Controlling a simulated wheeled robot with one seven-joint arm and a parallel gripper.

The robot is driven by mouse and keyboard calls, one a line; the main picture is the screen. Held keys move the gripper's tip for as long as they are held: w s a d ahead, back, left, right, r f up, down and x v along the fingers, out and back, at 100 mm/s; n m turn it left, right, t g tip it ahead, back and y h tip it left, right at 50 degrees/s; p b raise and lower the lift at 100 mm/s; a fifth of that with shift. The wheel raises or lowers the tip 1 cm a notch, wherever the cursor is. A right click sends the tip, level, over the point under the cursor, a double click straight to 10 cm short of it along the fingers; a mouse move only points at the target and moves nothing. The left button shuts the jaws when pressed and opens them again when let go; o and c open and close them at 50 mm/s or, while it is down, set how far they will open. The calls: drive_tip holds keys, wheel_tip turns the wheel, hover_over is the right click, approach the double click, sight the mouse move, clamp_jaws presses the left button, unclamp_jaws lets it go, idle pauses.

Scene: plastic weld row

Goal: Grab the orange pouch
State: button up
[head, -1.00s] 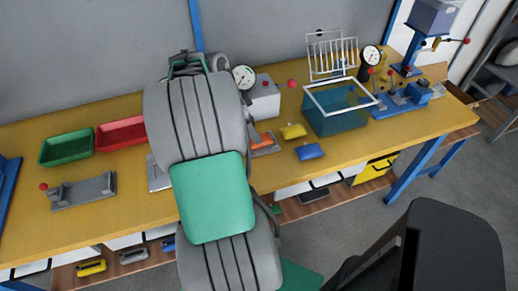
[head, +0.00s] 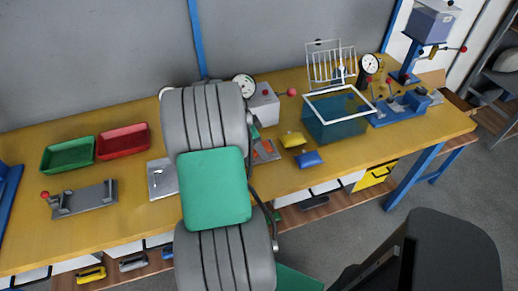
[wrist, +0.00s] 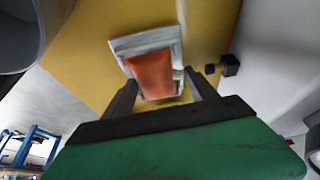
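The orange pouch (wrist: 153,74) lies on a light grey square plate (wrist: 117,44) on the yellow bench, seen in the wrist view. In the head view, only a sliver of the orange pouch (head: 267,147) shows at the right edge of my arm. My gripper (wrist: 161,80) is open, its two dark fingers apart, one to each side of the pouch's near end. Whether the fingers touch the pouch or hover above it I cannot tell. In the head view my arm hides the gripper.
A yellow pouch (head: 293,139) and a blue pouch (head: 309,159) lie to the right, before a teal open bin (head: 338,129). A gauge box (head: 264,105) stands behind. Green (head: 67,155) and red (head: 122,141) trays sit left. A small dark object (wrist: 230,65) is near the right finger.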

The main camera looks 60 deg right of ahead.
drive_tip(key=c, duration=1)
